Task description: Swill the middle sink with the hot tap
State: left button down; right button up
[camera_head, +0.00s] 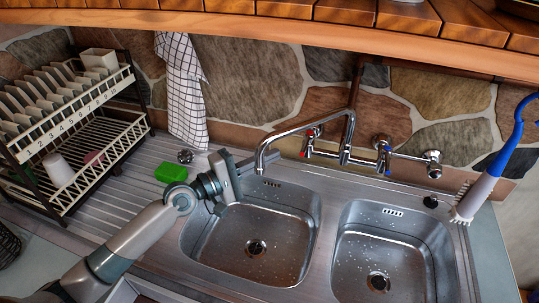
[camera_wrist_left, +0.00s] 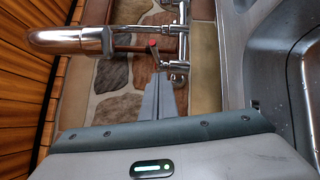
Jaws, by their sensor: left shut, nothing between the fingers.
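The steel sink unit shows two basins in the head view, a left basin (camera_head: 252,235) and a right basin (camera_head: 381,258), both speckled with drops. The wall tap's spout (camera_head: 262,152) hangs over the back of the left basin; I see no stream from it. The red-marked hot tap handle (camera_head: 310,133) is left of the blue-marked handle (camera_head: 384,150). My left gripper (camera_head: 240,160) is left of the spout, above the left basin's back left corner. In the left wrist view its fingers (camera_wrist_left: 161,82) are shut and empty, pointing towards the red-marked handle (camera_wrist_left: 153,46). My right gripper is not in view.
A dish rack (camera_head: 70,135) with plates stands at the left. A green sponge (camera_head: 171,172) lies on the drainboard. A checked towel (camera_head: 183,95) hangs behind. A blue-handled brush (camera_head: 485,180) is at the right. A wooden shelf (camera_head: 290,30) overhangs the wall.

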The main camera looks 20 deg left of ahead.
pick_arm(q)
jog(key=s+a+b, duration=0.1)
jog(key=s+a, duration=0.1)
jog(key=s, duration=0.6)
jog(key=shift+s+f+b, duration=0.15)
jog(key=shift+s+b, duration=0.1)
jog(key=shift+b, duration=0.15)
jog(key=shift+d, duration=0.1)
